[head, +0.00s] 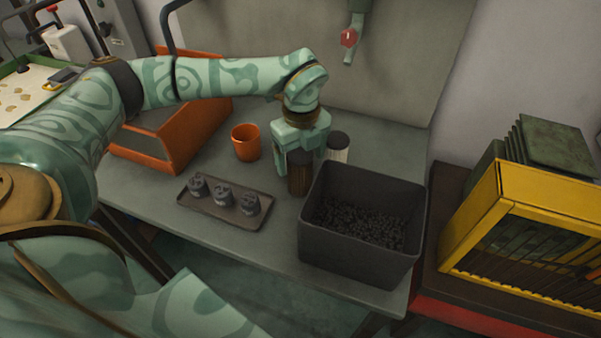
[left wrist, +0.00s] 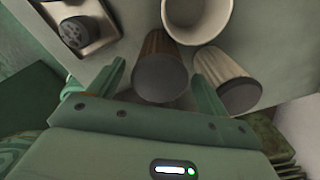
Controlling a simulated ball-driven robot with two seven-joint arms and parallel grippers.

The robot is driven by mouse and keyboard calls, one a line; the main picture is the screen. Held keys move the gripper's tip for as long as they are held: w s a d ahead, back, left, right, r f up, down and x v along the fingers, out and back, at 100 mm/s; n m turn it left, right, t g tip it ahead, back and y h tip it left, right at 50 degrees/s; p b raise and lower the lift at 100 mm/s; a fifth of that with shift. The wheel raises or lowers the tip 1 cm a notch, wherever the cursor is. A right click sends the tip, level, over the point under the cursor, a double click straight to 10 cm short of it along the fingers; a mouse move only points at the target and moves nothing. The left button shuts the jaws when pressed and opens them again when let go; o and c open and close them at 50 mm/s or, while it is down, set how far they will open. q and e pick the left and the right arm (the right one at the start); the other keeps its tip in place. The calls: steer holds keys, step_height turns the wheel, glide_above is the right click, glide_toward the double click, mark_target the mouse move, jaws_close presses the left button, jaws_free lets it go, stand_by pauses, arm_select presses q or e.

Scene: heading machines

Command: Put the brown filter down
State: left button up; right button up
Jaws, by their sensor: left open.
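The brown filter (head: 299,178) is a ribbed brown cylinder with a dark cap. It stands upright on the grey table, just left of the dark bin. My left gripper (head: 302,155) is above it, pointing down. In the left wrist view the brown filter (left wrist: 160,72) lies between the two spread fingers of my left gripper (left wrist: 160,78), with a gap at its left side. A pale ribbed filter with a dark cap (head: 338,146) stands behind and to the right; it also shows close to the right finger in the left wrist view (left wrist: 228,72). My right gripper is not in view.
The dark bin (head: 355,250) of small black pieces stands at the front right. A tray (head: 229,214) with three dark knobbed parts lies left. An orange cup (head: 245,142) and an orange box (head: 165,140) stand behind it. A yellow rack (head: 540,205) is at right.

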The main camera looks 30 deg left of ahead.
arm_select(q)
step_height(320, 180, down, 3)
steer(key=shift+a+f+b, duration=0.15)
steer(key=shift+f+b, duration=0.05)
steer(key=shift+b, duration=0.1)
steer(key=c, duration=1.3)
steer(key=shift+o, duration=0.2)
steer(key=shift+r, duration=0.1)
